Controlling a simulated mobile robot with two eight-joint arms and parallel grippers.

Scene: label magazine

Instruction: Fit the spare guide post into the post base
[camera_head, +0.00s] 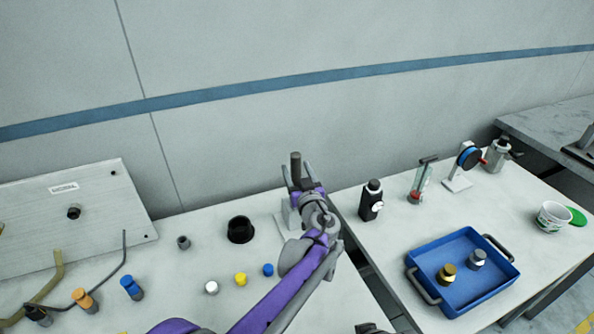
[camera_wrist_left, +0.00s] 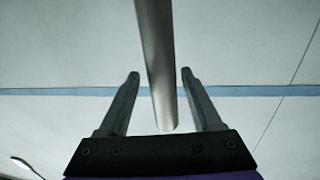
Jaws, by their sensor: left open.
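The guide post is a dark grey cylinder (camera_head: 295,166) that stands up between the fingers of my left gripper (camera_head: 298,180). In the left wrist view the post (camera_wrist_left: 157,60) runs down from the top edge between the two fingers (camera_wrist_left: 160,78). Gaps show on both sides of it, so the gripper is open around it. A pale block (camera_head: 284,226) shows partly behind my left arm; I cannot tell whether it is the post base. The post's foot is hidden in the head view. A dark part at the bottom edge may be my right gripper (camera_head: 372,328).
A black cup (camera_head: 240,230), a small grey cylinder (camera_head: 183,242) and white, yellow and blue caps (camera_head: 240,279) stand on the left table. A tilted metal plate (camera_head: 100,215) is at left. The right table holds a black bottle (camera_head: 371,203) and a blue tray (camera_head: 455,235).

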